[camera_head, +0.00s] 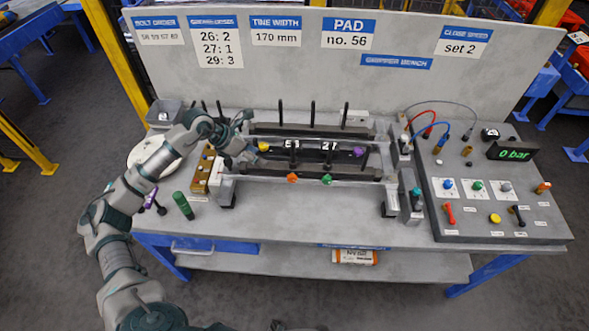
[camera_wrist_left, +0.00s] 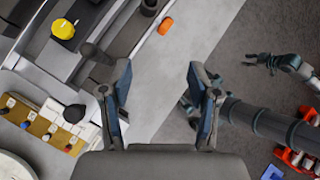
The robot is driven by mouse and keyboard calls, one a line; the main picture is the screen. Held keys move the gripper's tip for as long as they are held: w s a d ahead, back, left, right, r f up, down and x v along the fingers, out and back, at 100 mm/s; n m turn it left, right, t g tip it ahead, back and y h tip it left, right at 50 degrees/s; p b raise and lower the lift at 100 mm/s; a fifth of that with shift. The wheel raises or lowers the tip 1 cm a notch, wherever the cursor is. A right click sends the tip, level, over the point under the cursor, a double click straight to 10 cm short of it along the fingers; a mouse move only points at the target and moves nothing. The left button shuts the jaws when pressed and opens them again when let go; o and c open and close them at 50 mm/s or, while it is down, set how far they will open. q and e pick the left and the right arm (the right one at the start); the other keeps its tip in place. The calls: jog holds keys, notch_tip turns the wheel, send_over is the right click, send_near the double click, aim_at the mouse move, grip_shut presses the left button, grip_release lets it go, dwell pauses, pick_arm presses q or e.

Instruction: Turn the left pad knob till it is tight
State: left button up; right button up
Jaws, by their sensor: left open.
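Pad knobs show on the fixture: a yellow knob (camera_head: 263,146) at its left, an orange knob (camera_head: 292,178) and a green knob (camera_head: 327,179) at the front, and a purple knob (camera_head: 359,152) at the right. My left gripper (camera_head: 248,153) is at the fixture's left end, close to the yellow knob. In the left wrist view its fingers (camera_wrist_left: 160,100) are apart with nothing between them. The yellow knob (camera_wrist_left: 63,29) lies up and left of them, the orange knob (camera_wrist_left: 165,25) above them. A gripper (camera_wrist_left: 265,62), apparently my right, is small at upper right, its opening unclear.
A brass-coloured block (camera_head: 205,170) and a green cylinder (camera_head: 184,205) stand left of the fixture. A control panel (camera_head: 470,228) with hoses is at the right. Black upright posts (camera_head: 312,108) rise behind the knobs. The bench front (camera_head: 300,228) is clear.

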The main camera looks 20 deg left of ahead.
pick_arm(q)
jog(key=s+d+r+n+t+h, duration=0.1)
jog(key=d+h, duration=0.5)
jog(key=d, duration=0.7)
jog(key=shift+d, duration=0.1)
